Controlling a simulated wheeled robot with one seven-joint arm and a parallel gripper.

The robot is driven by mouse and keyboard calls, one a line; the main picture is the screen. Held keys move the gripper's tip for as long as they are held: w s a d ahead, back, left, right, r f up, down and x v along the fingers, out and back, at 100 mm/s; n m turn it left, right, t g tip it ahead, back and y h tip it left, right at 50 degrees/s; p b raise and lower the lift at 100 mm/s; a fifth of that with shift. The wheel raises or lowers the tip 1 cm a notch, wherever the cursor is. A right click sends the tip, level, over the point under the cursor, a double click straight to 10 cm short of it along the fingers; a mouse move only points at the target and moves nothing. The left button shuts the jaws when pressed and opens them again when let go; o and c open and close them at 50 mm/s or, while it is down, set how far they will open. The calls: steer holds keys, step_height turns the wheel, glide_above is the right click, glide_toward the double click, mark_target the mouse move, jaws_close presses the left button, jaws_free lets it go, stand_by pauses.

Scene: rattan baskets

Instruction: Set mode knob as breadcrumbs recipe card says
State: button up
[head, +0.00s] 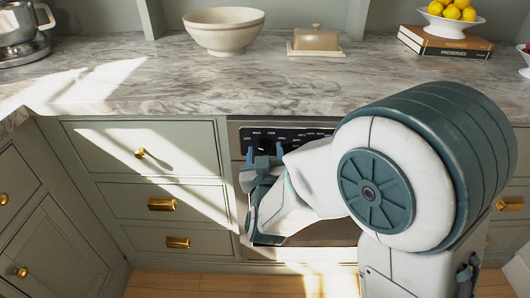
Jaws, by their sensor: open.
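A built-in oven's black control panel (290,134) sits under the marble counter, with small white labels along it. A dark round mode knob (266,144) is at the panel's left part, with labels around it. Its pointer direction is too small to read. My gripper (264,154) is at the knob, open, with one blue fingertip to the left and one to the right of it. I cannot tell whether the fingers touch the knob. My arm covers the panel's right part and much of the oven door. No recipe card shows in this view.
On the counter (180,80) stand a cream bowl (224,32), a butter dish (316,40), books (445,45) under a lemon stand (450,25), and a mixer (18,30). Drawers (145,150) with brass pulls flank the oven. Wooden floor shows below.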

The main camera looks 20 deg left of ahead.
steer(key=shift+c, duration=0.3)
steer(key=c, duration=0.9)
steer(key=shift+f+b, duration=0.1)
steer(key=shift+b, duration=0.3)
steer(key=m+b, duration=0.3)
steer(key=b, duration=0.2)
steer(key=shift+f+m, duration=0.15)
steer(key=shift+m, duration=0.15)
steer(key=m+b, duration=0.4)
steer(key=b, duration=0.1)
steer(key=shift+r+m+b, duration=0.2)
steer(key=shift+m+b, duration=0.25)
steer(key=shift+m, duration=0.15)
steer(key=shift+r, duration=0.1)
